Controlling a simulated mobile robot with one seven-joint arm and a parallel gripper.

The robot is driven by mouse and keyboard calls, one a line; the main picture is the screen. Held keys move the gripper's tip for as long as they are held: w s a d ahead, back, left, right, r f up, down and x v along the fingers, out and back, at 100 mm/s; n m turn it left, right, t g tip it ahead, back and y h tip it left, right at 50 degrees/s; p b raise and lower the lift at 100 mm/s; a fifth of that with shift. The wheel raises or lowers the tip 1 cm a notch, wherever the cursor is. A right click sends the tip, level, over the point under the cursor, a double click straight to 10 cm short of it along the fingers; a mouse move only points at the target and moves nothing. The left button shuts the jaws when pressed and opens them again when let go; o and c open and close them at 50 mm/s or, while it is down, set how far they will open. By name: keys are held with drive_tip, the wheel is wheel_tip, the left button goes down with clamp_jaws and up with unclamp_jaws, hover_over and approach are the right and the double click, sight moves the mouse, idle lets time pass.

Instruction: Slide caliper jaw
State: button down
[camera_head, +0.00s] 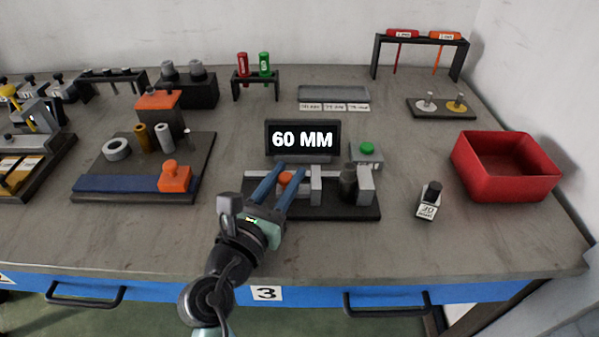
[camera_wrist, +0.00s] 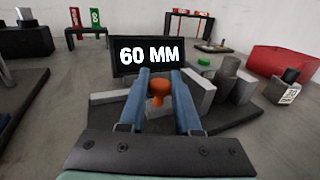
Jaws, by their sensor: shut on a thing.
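The caliper station is a dark base (camera_head: 340,213) with a grey rail, upright grey jaw blocks (camera_head: 316,184) and a display (camera_head: 303,139) behind it reading "60 MM". An orange knob (camera_head: 286,178) sits on the sliding jaw. My gripper (camera_head: 284,172) reaches over the station with its two blue fingers around this knob. In the wrist view, the fingers are shut on the orange knob (camera_wrist: 160,90), one on each side. A dark cylinder (camera_head: 348,184) stands between grey blocks at the right of the base. The part of the jaw under the fingers is hidden.
A green button (camera_head: 367,148) on a grey box stands behind right. A small block marked "30" (camera_head: 428,203) and a red bin (camera_head: 505,168) are to the right. A fixture board with an orange knob (camera_head: 173,177) lies left. The table front is clear.

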drive_tip(key=shift+a, duration=0.3)
drive_tip(key=c, duration=0.9)
unclamp_jaws()
drive_tip(key=p+v, duration=0.1)
drive_tip(key=v, duration=1.2)
drive_tip(key=shift+d+p, duration=0.1)
drive_tip(key=shift+p, duration=0.3)
